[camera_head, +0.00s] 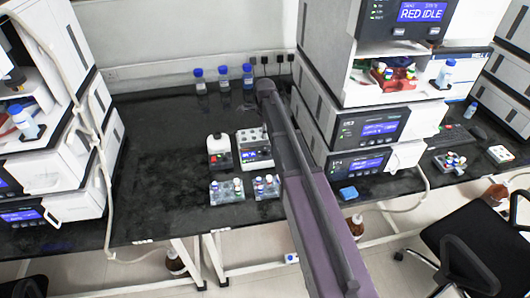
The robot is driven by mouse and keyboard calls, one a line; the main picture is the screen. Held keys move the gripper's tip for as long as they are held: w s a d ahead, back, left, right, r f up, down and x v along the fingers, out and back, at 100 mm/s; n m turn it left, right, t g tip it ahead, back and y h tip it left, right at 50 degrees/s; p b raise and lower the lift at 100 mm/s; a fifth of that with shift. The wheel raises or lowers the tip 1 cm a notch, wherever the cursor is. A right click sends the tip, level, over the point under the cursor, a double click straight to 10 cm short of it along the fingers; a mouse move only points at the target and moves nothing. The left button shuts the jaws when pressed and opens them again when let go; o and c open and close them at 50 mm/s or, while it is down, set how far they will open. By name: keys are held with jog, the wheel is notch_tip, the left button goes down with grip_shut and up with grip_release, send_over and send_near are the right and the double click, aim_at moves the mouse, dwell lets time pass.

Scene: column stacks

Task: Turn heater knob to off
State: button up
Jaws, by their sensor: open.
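No heater knob can be made out at this size. Two small devices stand side by side on the dark bench. One is a dark unit with a white top and a red mark (219,151). The other is a white block with several round wells or vials on top (253,146); my arm passes close to its right side. I cannot tell which is the heater or how its knob is turned. My arm reaches from the bottom right up over the bench, with its dark far end above the back part. My gripper cannot be made out.
Vial racks (227,191) stand in front of the devices. Blue-capped bottles (224,78) stand at the back wall. Tall instrument stacks flank the bench, the right one with a lit display (422,12). The bench's left part (155,150) is clear.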

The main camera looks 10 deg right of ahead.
aim_at(265, 149)
jog(key=shift+f+b, duration=4.75)
jog(key=shift+f, duration=0.3)
grip_shut()
